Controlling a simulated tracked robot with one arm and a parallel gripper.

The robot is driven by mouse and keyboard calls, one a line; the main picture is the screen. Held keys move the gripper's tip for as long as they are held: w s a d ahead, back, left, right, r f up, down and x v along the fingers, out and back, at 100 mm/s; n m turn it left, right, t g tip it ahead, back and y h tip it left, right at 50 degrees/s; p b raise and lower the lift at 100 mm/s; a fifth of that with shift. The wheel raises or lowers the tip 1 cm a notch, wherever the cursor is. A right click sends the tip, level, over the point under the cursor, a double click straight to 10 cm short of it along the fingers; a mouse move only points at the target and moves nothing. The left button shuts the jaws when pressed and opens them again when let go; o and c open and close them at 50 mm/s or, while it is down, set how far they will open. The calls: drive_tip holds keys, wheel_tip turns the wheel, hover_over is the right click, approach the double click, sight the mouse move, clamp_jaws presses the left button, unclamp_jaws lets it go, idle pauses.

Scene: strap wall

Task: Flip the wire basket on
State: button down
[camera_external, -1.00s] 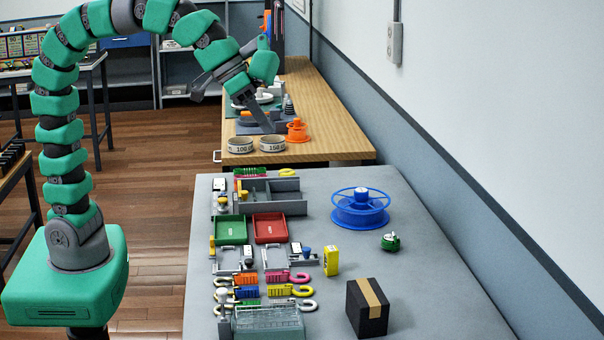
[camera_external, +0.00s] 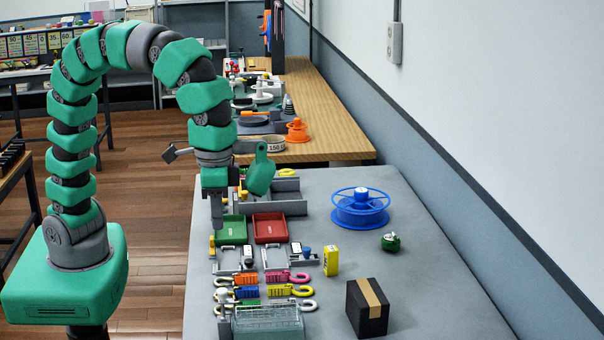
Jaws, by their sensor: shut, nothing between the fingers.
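The wire basket (camera_external: 268,322) is a pale, see-through box at the near front edge of the grey table. A grey post with a light knob (camera_external: 223,298) stands at its left; I cannot tell what it does. My gripper (camera_external: 217,226) points down beside the left edge of the green tray, well beyond the basket. Its fingers are shut and empty. I cannot tell whether it touches the tray.
A green tray (camera_external: 232,228) and a red tray (camera_external: 270,228) sit behind small racks and several coloured hooks. A black box (camera_external: 367,308), a yellow box (camera_external: 331,261), a green item (camera_external: 390,242) and a blue spool (camera_external: 360,207) stand to the right. Table between them is clear.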

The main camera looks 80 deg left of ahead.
sight(221, 289)
wheel_tip(221, 289, down, 14)
drive_tip(key=shift+r, duration=0.2)
drive_tip(key=shift+f, duration=0.2)
idle(0.4)
wheel_tip(221, 289, down, 4)
drive_tip(key=shift+f+b, duration=0.15)
drive_tip(key=shift+b, duration=0.15)
drive_tip(key=shift+s+f, duration=0.1)
drive_tip(key=shift+s, duration=0.05)
drive_tip(key=shift+a, duration=0.1)
wheel_tip(221, 289, up, 14)
drive_tip(key=shift+w+r+p, duration=0.2)
drive_tip(key=shift+r+p, duration=0.05)
drive_tip(key=shift+p, duration=0.1)
idle(0.5)
